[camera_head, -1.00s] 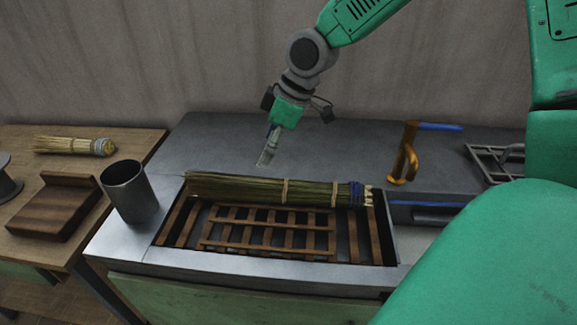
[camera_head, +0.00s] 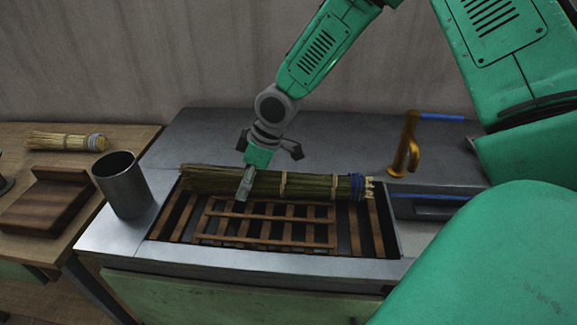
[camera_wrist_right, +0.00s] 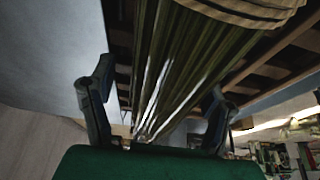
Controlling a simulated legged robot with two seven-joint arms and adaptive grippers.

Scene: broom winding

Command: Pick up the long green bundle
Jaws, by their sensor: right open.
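The long green bundle (camera_head: 315,187) lies lengthwise across the back of the slatted metal trough (camera_head: 300,269), tied with tan bands and a blue band at its right end. My right gripper (camera_head: 244,188) is over the left half of the bundle, pointing down. In the right wrist view my right gripper (camera_wrist_right: 160,85) is open, with one finger on each side of the bundle's stalks (camera_wrist_right: 185,60). I cannot tell whether the fingers touch the stalks. My left gripper is out of view.
A metal cup (camera_head: 126,187) stands at the trough's left corner. A wooden block (camera_head: 48,205) and a pale short bundle (camera_head: 65,141) lie on the left table. An orange-brown handle (camera_head: 405,148) stands to the right. The grey surface behind the bundle is clear.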

